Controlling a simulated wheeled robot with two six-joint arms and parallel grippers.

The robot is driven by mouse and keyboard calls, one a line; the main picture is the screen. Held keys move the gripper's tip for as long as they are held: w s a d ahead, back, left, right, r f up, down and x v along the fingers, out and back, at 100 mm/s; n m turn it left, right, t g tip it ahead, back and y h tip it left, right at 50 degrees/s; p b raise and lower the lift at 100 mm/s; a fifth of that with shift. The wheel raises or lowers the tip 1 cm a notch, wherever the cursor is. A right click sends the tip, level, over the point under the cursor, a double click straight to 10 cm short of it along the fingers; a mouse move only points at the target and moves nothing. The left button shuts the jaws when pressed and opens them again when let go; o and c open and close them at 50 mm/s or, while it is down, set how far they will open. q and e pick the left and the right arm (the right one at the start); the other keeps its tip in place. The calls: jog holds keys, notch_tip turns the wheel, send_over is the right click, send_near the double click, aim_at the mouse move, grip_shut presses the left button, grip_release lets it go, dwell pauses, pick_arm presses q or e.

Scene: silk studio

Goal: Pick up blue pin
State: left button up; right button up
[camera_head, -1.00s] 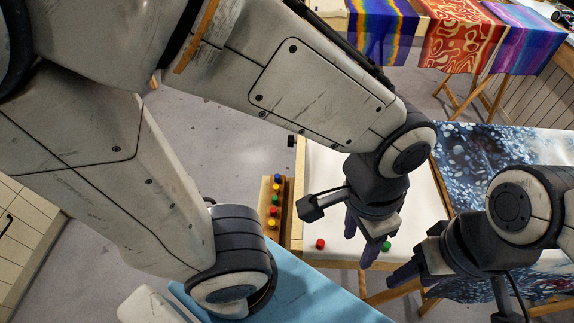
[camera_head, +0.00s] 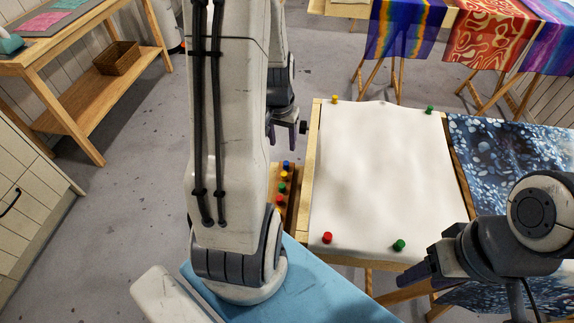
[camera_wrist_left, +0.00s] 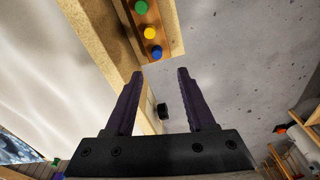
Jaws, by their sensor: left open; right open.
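The blue pin (camera_head: 286,165) is at the far end of a row of coloured pins on a narrow wooden strip (camera_head: 292,215) beside the frame's left edge. In the left wrist view the blue pin (camera_wrist_left: 156,53) stands upright just beyond the fingertips, roughly midway between them. My left gripper (camera_wrist_left: 160,73) is open and empty. In the head view my left gripper (camera_head: 271,135) is partly hidden behind my arm, a little beyond the strip. My right gripper (camera_head: 404,286) is open and empty at the lower right, near the frame's front edge.
A wooden frame (camera_head: 313,165) with white cloth (camera_head: 380,180) has red (camera_head: 327,238), yellow (camera_head: 335,99) and green pins at its corners. In the strip, a yellow pin (camera_wrist_left: 150,33) and green pin (camera_wrist_left: 141,7) neighbour the blue one. A dark knob (camera_wrist_left: 163,111) shows between my fingers.

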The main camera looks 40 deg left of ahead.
aim_at(286, 163)
pick_arm(q)
jog(key=f, duration=0.6)
jog(key=w+f, duration=0.1)
jog(key=f, duration=0.2)
jog(key=shift+f, duration=0.35)
grip_shut()
